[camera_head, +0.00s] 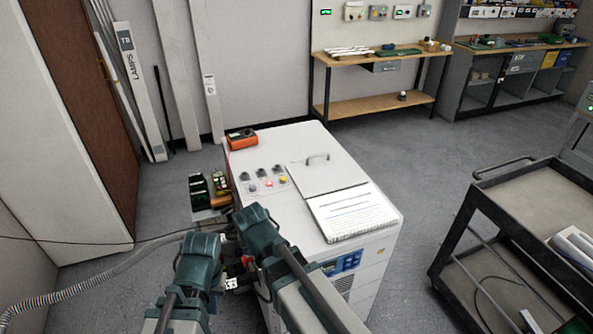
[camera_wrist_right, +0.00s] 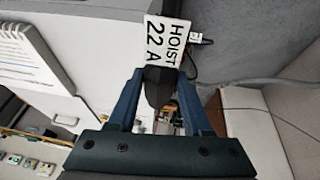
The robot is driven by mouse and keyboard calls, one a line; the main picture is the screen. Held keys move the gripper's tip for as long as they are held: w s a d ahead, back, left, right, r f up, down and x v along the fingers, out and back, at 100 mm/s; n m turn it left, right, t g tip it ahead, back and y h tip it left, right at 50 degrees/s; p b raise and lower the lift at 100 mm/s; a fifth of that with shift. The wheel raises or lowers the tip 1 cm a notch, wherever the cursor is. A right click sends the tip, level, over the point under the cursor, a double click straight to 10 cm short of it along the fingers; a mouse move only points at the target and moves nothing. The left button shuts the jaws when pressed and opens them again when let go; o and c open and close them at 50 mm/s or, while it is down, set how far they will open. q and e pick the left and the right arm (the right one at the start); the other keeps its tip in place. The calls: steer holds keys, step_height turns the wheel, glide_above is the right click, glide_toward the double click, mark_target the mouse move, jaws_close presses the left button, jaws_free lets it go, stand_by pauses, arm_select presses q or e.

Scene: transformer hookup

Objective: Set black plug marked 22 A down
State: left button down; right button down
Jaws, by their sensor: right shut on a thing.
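The black plug (camera_wrist_right: 158,88) is between the two blue-grey fingers of my right gripper (camera_wrist_right: 157,92) in the right wrist view. The gripper is shut on it. A white label (camera_wrist_right: 166,40) reading "HOIST 22 A" is attached at the plug's far end. The plug cannot be made out in the head view.
An orange meter (camera_head: 241,138), knobs and an open notebook (camera_head: 351,211) are on the cabinet top. Dark boxes (camera_head: 202,190) stand on its left side. A grey hose (camera_head: 95,284) runs in from the left. A black cart (camera_head: 520,220) stands right, with clear floor between.

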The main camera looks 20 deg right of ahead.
steer(key=b, duration=0.1)
glide_toward(280, 224)
steer(key=shift+w+f, duration=0.75)
steer(key=shift+f, duration=0.25)
steer(key=b+x, duration=0.4)
steer(key=shift+s+d+f, duration=0.1)
steer(key=shift+s+d, duration=0.1)
steer(key=shift+s, duration=0.15)
steer(key=shift+c, duration=1.6)
jaws_free()
